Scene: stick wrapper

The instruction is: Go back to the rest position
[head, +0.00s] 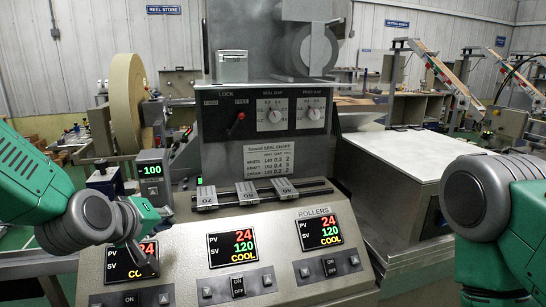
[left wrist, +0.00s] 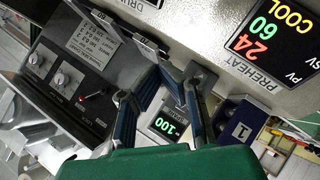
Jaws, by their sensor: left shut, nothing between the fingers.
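My left gripper (head: 152,240) is in the head view at the lower left, in front of the machine's sloping control panel (head: 285,225). It is shut and holds nothing. Its wrist hides part of the left PV/SV display (head: 118,262). That display box also shows in the head view (head: 152,172). My right arm shows at the right edge of the head view, but its gripper is out of the picture.
Three sliders (head: 247,192) sit on a rail above the displays. A black dial panel (head: 265,113) is behind them. A large tan reel (head: 127,103) stands at the left. A pale flat-topped cabinet (head: 410,155) stands at the right, near my right arm.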

